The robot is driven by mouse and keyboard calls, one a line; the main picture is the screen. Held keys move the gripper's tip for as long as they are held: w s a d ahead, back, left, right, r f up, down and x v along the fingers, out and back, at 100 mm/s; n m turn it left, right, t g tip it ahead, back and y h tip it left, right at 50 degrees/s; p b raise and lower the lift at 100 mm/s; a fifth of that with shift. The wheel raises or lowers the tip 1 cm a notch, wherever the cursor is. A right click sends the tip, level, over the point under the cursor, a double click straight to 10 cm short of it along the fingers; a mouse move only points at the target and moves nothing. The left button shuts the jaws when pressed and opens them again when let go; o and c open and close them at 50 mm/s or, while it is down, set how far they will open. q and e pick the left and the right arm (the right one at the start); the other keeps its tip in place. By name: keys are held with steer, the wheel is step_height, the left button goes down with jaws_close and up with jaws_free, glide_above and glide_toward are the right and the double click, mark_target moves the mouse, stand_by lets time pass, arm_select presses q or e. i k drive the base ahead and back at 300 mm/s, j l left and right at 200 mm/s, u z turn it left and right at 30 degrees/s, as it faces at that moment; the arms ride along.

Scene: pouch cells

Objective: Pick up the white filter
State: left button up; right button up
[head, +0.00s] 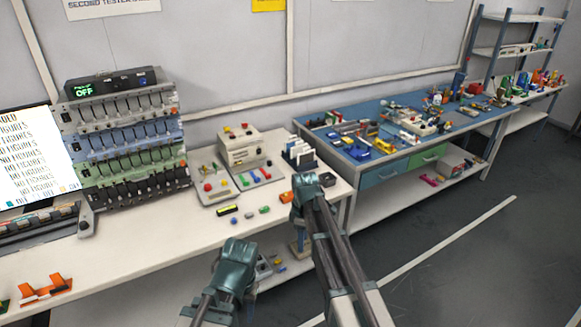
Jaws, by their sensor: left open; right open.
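I cannot pick out a white filter with certainty. White upright plates (301,149) stand in a dark rack at the right end of the near white bench, but I cannot tell what they are. My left gripper (236,255) is open, in front of the near bench's front edge, with nothing visible in it. My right gripper (306,184) is open near the bench's right end, just in front of the rack in the picture. Its arm hides part of the bench end and the floor behind it.
The near bench (140,232) carries a tester rack (125,140), a beige device (240,150), small colored parts and an orange holder (45,290). A blue-topped workbench (400,160) crowded with tools stands to the right. The grey floor (470,260) at right is clear.

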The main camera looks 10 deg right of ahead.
mark_target(299, 144)
steer(key=i+l+u, duration=0.15)
steer(key=u, duration=0.25)
steer(key=i+l+u, duration=0.1)
steer(key=u, duration=0.25)
steer(key=i+l+u, duration=0.15)
steer(key=l, duration=0.3)
steer(key=i+l+u, duration=0.15)
steer(key=l, duration=0.3)
steer(key=i+l+u, duration=0.15)
steer(key=l, duration=0.35)
steer(key=l+u, duration=0.15)
steer(key=l, duration=0.3)
steer(key=i+l, duration=0.1)
steer(key=l, duration=0.6)
steer(key=i+l, duration=0.1)
steer(key=l, duration=0.55)
steer(key=i+l, duration=0.15)
steer(key=l, duration=0.55)
steer(key=i+l+u, duration=0.1)
steer(key=l, duration=0.6)
